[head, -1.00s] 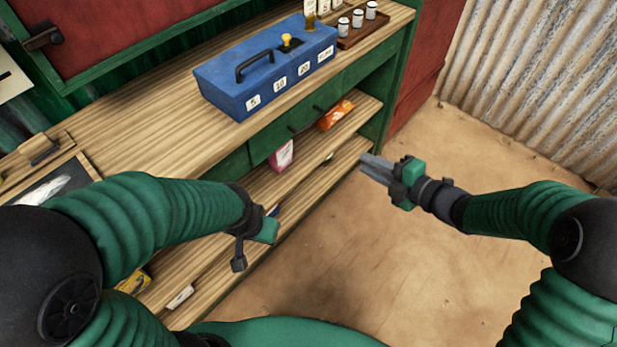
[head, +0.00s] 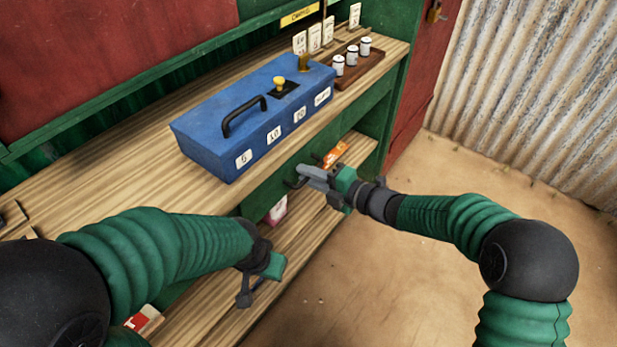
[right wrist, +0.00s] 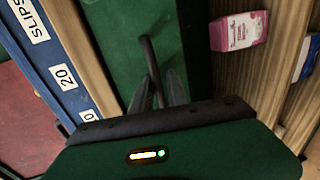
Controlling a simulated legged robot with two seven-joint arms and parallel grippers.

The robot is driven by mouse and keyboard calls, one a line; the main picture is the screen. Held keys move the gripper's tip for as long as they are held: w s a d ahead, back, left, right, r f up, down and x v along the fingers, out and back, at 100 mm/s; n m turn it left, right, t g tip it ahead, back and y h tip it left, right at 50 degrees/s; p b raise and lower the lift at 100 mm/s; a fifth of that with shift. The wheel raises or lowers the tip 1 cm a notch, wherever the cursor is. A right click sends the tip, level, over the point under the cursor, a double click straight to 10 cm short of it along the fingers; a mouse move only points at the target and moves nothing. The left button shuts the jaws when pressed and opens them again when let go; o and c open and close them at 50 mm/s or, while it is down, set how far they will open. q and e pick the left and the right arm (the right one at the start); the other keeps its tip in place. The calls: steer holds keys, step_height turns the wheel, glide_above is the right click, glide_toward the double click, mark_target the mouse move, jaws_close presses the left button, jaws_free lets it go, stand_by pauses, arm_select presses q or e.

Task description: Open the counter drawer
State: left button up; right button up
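The counter drawer (head: 262,186) has a green front under the wooden counter top and looks shut. Its dark bar handle (head: 291,183) is partly hidden by my right gripper (head: 308,173). In the right wrist view, the handle (right wrist: 149,58) runs down between the two grey fingers of my right gripper (right wrist: 160,92). The fingers are apart, with gaps beside the bar; I cannot tell whether they touch it. My left gripper (head: 257,283) hangs low in front of the shelves, and its fingers do not show clearly.
A blue box (head: 250,115) with a black handle stands on the counter above the drawer. A wooden rack (head: 358,68) with white-labelled jars is at the right end. A pink box (head: 277,210) and an orange packet (head: 335,155) lie on the shelf below. The floor to the right is clear.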

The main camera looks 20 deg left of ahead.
steer(key=shift+a+r, duration=0.1)
steer(key=shift+a, duration=0.05)
steer(key=shift+d, duration=0.35)
jaws_close()
steer(key=shift+s+f, duration=0.2)
steer(key=shift+f, duration=0.05)
stand_by(0.8)
